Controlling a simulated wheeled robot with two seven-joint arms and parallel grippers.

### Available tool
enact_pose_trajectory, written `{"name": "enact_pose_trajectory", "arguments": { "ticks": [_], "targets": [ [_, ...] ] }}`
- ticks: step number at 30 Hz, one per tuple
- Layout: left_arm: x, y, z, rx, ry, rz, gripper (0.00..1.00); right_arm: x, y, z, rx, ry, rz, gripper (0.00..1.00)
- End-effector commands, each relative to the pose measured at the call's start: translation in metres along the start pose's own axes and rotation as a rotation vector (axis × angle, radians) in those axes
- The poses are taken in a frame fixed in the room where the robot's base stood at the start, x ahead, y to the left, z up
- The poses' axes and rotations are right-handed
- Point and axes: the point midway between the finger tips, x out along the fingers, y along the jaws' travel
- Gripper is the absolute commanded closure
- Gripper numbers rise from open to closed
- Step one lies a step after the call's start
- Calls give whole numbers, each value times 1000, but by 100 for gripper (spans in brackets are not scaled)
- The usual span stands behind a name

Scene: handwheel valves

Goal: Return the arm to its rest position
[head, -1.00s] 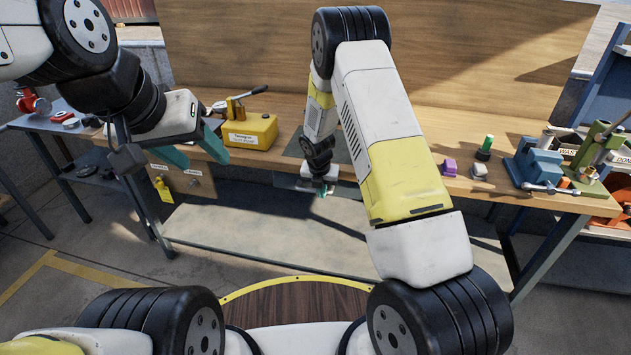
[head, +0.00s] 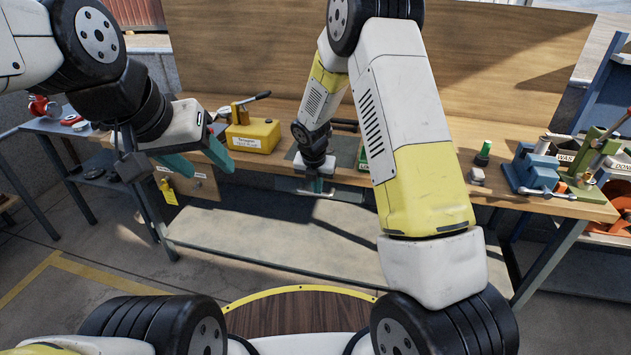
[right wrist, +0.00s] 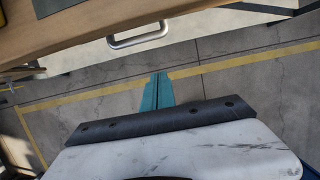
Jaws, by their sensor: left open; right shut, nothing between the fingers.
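My right arm reaches forward over the workbench (head: 520,200) in the head view, with its forearm bent down. My right gripper (head: 318,187) hangs at the bench's front edge, pointing down. In the right wrist view its teal fingers (right wrist: 158,90) are together with nothing between them, above the floor and in front of a drawer handle (right wrist: 138,36). My left gripper (head: 205,160) is at the left with its teal fingers spread apart and empty, in front of the bench.
A yellow box (head: 253,135) with a lever stands on the bench between the grippers. A blue vise (head: 535,168) and a green-capped cylinder (head: 484,152) stand at the right. A lower shelf (head: 270,235) runs under the bench. The floor in front is clear.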

Motion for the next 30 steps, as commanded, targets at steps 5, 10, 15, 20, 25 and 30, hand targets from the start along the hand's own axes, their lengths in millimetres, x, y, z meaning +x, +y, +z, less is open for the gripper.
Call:
{"name": "enact_pose_trajectory", "arguments": {
  "ticks": [5,10,15,20,25,30],
  "targets": [
    [0,0,0,0,0,0,46,-21,0,0,1,0,0,100],
    [0,0,0,0,0,0,46,-47,-8,5,106,-7,11,100],
    [0,0,0,0,0,0,46,-117,-38,8,505,-14,53,100],
    [0,0,0,0,0,0,46,-190,-74,-5,981,6,111,100],
    [0,0,0,0,0,0,46,-257,-110,-35,1473,59,179,100],
    [0,0,0,0,0,0,46,-310,-140,-77,1945,151,245,100]
  ]
}}
